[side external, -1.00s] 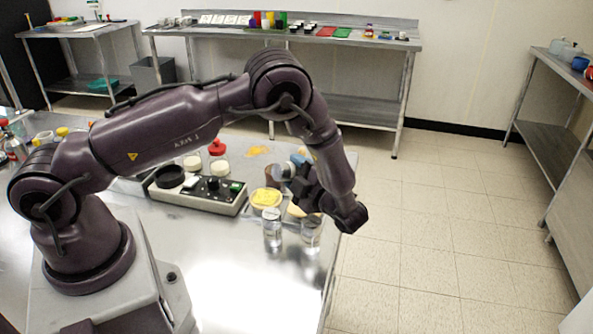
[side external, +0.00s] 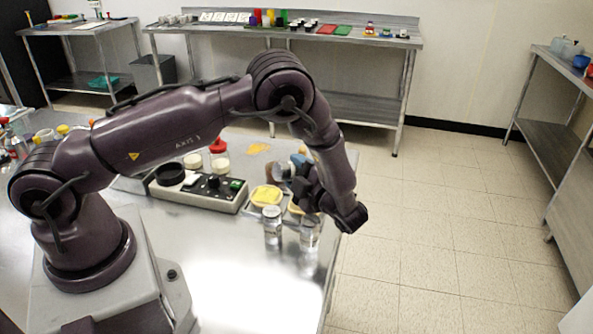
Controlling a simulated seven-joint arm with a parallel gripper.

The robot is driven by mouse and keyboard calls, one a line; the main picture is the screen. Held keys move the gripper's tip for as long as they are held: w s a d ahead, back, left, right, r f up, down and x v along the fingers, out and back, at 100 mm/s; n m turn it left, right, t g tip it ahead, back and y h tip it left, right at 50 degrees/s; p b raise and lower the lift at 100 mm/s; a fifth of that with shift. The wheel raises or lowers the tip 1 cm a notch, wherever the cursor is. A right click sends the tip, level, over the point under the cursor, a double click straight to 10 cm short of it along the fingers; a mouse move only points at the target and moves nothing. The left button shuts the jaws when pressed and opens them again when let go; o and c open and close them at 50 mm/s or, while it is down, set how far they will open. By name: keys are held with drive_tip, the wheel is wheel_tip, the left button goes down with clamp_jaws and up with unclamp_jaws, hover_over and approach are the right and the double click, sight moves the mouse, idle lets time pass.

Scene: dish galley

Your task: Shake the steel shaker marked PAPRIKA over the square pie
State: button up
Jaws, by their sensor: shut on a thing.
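My gripper (side external: 292,178) points left over the far right part of the steel table, seen from the side and partly covered by my wrist. It is shut on a small grey thing (side external: 287,170) that looks like a steel shaker lying tilted. Its marking cannot be read. A yellow-topped pie (side external: 266,197) lies just left of and below the gripper. A second, paler pie (side external: 296,208) lies below the gripper, largely hidden by it and by a jar. I cannot tell for certain which pie is square.
Two clear or shiny capped jars (side external: 272,228) (side external: 309,233) stand in front of the pies. An orange spill (side external: 258,148) lies farther back.

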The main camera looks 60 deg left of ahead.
drive_tip(key=shift+s+f, duration=0.1)
drive_tip(key=shift+f, duration=0.9)
drive_tip(key=shift+r, duration=1.2)
wheel_tip(320, 180, down, 2)
drive_tip(key=shift+f, duration=0.2)
drive_tip(key=shift+r, duration=1.2)
